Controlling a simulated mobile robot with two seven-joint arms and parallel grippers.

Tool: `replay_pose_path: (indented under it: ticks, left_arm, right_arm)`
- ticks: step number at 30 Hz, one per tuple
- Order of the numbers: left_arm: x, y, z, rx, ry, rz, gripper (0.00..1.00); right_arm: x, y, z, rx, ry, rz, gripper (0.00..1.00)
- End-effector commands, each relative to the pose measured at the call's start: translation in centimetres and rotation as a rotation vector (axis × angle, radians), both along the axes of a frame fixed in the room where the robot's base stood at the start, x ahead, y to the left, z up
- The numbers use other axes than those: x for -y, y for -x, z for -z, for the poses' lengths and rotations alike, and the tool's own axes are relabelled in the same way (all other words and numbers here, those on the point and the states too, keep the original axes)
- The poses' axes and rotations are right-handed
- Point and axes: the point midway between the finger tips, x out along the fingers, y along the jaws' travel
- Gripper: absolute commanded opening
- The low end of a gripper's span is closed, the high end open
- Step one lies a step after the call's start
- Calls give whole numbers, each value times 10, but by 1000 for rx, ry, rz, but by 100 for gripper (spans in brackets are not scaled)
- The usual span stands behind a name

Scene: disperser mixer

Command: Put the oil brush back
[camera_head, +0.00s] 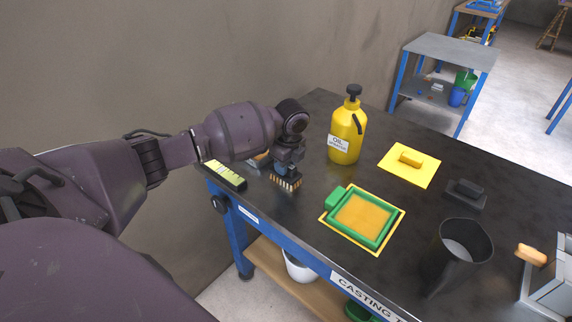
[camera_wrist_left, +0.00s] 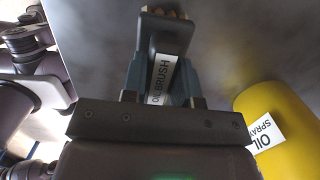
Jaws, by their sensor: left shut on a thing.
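The oil brush (camera_head: 287,179) is dark with pale tan bristles pointing down, above or at the left part of the dark table top (camera_head: 310,215). I cannot tell if the bristles touch the table. My left gripper (camera_head: 287,160) is shut on its body. In the left wrist view the brush (camera_wrist_left: 165,40) sits between the two fingers, with its "OILBRUSH" label facing the camera. A small partly hidden object (camera_head: 258,161) lies just behind and left of the gripper. My right gripper is not in view.
A yellow oil sprayer (camera_head: 346,135) stands right of the gripper. A black case with a yellow-green face (camera_head: 224,175) lies at the left edge. A green-framed mould (camera_head: 362,219), yellow plate (camera_head: 408,172), grey float (camera_head: 465,193) and black bucket (camera_head: 462,250) occupy the right.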

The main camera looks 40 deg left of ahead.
Motion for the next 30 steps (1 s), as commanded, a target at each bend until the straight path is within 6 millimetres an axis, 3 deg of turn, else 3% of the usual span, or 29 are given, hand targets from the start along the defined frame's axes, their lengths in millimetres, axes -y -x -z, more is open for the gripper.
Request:
replay_pose_path:
  ticks: [10,11,16,25,30]
  left_arm:
    - [0,0,1,2,-1,0,8]
    - [0,0,1,1,-1,0,29]
    - [0,0,1,1,-1,0,53]
    - [0,0,-1,2,-1,0,53]
    - [2,-1,-19,5,-1,1,53]
  right_arm:
    - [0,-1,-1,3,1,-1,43]
    - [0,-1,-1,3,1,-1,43]
    - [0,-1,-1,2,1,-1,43]
    - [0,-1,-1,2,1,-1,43]
    - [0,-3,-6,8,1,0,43]
